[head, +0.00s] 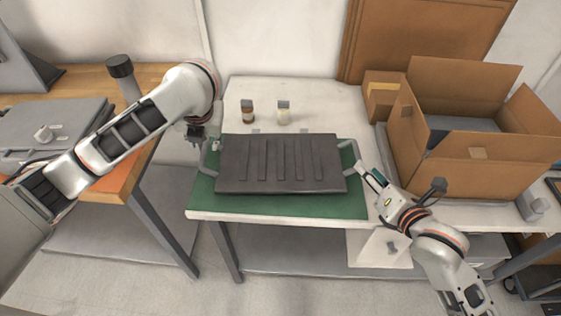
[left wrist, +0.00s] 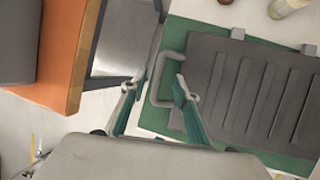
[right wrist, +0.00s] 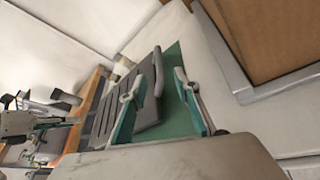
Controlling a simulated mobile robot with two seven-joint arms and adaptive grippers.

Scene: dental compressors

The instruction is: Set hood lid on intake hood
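A dark grey ribbed panel, which looks like the hood lid (head: 281,163), lies flat over the green mat (head: 290,207). It has a grey handle at each end. My left gripper (head: 200,141) is open near the left handle (head: 207,158). In the left wrist view the handle bar (left wrist: 156,85) appears between the spread fingertips (left wrist: 161,83), but contact is not clear. My right gripper (head: 367,172) is open at the right handle (head: 350,155). In the right wrist view that handle (right wrist: 158,72) shows between the open fingertips (right wrist: 158,85). I cannot pick out a separate intake hood.
Two small bottles (head: 248,112) (head: 283,113) stand behind the panel. An open cardboard box (head: 470,165) stands to the right, with a smaller box (head: 381,95) behind. A grey case-like object (head: 50,128) sits on the wooden table at left. A floor gap separates the tables.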

